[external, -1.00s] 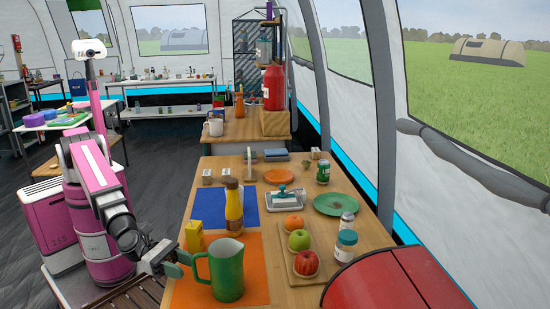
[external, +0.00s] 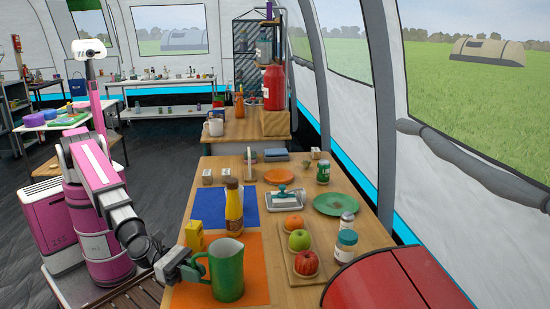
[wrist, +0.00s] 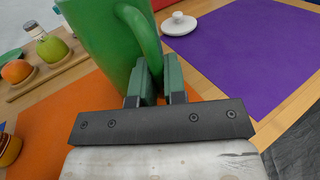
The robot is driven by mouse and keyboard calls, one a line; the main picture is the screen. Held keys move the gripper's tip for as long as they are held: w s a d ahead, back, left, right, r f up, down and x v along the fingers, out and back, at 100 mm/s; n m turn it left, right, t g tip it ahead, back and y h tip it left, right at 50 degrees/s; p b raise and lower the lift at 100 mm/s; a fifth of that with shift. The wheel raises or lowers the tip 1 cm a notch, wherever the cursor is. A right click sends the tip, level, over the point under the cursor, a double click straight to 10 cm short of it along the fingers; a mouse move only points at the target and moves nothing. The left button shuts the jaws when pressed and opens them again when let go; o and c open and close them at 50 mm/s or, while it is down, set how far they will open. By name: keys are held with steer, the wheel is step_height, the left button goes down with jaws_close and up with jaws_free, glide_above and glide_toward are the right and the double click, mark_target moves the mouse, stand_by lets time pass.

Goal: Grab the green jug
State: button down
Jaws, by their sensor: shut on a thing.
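The green jug (external: 227,270) stands upright on an orange mat (external: 262,290) at the near end of the wooden table. Its handle points left, toward my arm. My gripper (external: 194,270) is at the handle, with its fingers shut on it. In the wrist view, the two fingers of my gripper (wrist: 158,80) sit on either side of the lower handle (wrist: 146,32), and the jug body (wrist: 100,45) fills the upper left. The fingertips are partly hidden behind the handle.
A red rounded object (external: 375,285) is at the near right. A blue mat (external: 209,208) lies farther back.

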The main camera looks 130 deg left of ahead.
mark_target(193, 259)
steer(key=shift+r, duration=0.2)
steer(key=shift+r, duration=1.95)
steer(key=s+a+r, duration=0.5)
steer(key=a+r, duration=0.1)
steer(key=a, duration=0.4)
steer(key=shift+s+a+r, duration=0.15)
steer(key=shift+r, duration=0.15)
steer(key=shift+r, duration=0.1)
stand_by(0.5)
